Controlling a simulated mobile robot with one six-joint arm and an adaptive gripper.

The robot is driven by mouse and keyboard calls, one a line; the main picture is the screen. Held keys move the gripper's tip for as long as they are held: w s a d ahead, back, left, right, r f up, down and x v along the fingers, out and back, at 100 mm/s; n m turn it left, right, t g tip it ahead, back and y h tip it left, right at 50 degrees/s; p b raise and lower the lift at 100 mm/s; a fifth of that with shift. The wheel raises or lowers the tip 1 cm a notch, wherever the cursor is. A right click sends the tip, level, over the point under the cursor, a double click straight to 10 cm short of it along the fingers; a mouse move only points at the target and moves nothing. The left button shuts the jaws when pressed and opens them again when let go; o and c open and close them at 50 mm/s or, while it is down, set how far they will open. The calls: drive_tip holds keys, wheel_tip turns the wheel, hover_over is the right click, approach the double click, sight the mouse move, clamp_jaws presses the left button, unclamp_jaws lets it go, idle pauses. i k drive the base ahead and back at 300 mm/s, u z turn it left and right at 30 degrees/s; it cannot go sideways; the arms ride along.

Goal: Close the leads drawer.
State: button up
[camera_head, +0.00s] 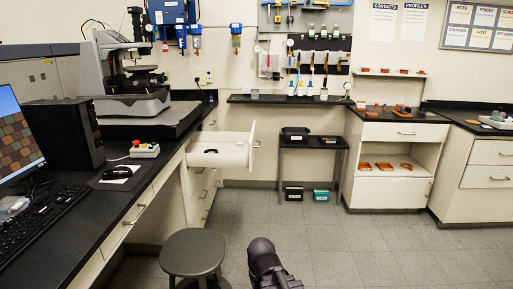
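The open drawer (228,137), which I take to be the leads drawer, is white and sticks out to the right from the left bench's cabinet. Its front panel (252,145) faces right and has a small handle (257,144). A small black item (210,151) lies inside. Nothing touches the drawer. A dark part of my own arm shows at the bottom middle, well in front of the drawer and apart from it. I make out no gripper fingers.
A round grey stool (193,252) stands on the floor in front of the drawer, near the left bench (118,215). A small black table (311,143) stands behind, to the drawer's right. The floor (345,240) is clear in the middle and right.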

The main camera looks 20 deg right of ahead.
sight(230, 155)
drive_tip(key=u, duration=1)
drive_tip(key=k, duration=0.1)
drive_tip(key=z, duration=2.2)
drive_tip(key=i, duration=2.4)
drive_tip(key=z, duration=0.05)
